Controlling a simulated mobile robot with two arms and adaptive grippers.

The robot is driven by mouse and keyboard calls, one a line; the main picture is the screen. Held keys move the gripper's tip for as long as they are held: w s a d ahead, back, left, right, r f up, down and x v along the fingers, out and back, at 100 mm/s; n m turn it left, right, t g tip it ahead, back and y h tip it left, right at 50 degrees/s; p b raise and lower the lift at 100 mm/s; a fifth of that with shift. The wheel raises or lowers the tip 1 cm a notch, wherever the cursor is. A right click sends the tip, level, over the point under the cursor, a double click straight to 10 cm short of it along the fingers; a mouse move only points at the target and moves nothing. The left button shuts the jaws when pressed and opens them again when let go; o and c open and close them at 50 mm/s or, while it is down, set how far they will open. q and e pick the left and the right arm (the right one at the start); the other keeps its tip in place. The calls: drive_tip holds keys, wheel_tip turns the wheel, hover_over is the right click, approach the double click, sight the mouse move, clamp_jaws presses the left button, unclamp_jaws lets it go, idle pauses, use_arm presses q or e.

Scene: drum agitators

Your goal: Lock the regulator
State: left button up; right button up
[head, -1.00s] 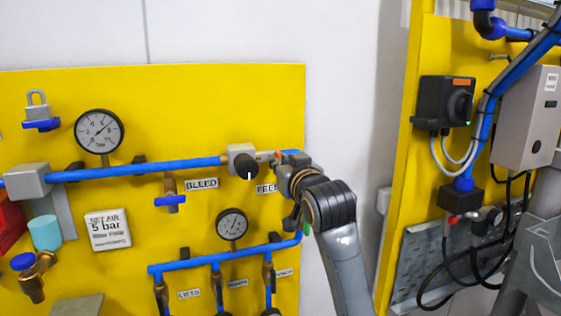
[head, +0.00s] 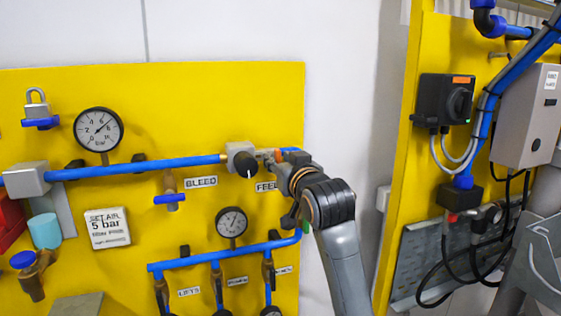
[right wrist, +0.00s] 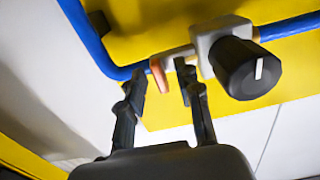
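The regulator is a grey block with a round black knob (head: 244,164) and a white mark, on the blue pipe of the yellow board. The mark points down in the head view. The knob (right wrist: 249,69) also shows in the right wrist view. Beside the block is a small orange-copper tab (right wrist: 159,75). My right gripper (right wrist: 160,76) is open, its two dark fingers on either side of this tab; contact cannot be told. In the head view, the right gripper (head: 278,158) is partly hidden by its arm. My left gripper is not in view.
A grey padlock (head: 37,102) sits on a blue holder at upper left. A large gauge (head: 98,129), a smaller gauge (head: 231,222) and a blue-handled bleed valve (head: 170,198) are nearby. A sign (head: 107,228) reads 5 bar. A second yellow board (head: 428,40) stands at right.

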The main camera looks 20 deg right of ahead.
drive_tip(key=shift+s, duration=0.15)
drive_tip(key=s, duration=1.1)
drive_tip(key=shift+s+d, duration=0.25)
drive_tip(key=shift+s, duration=0.1)
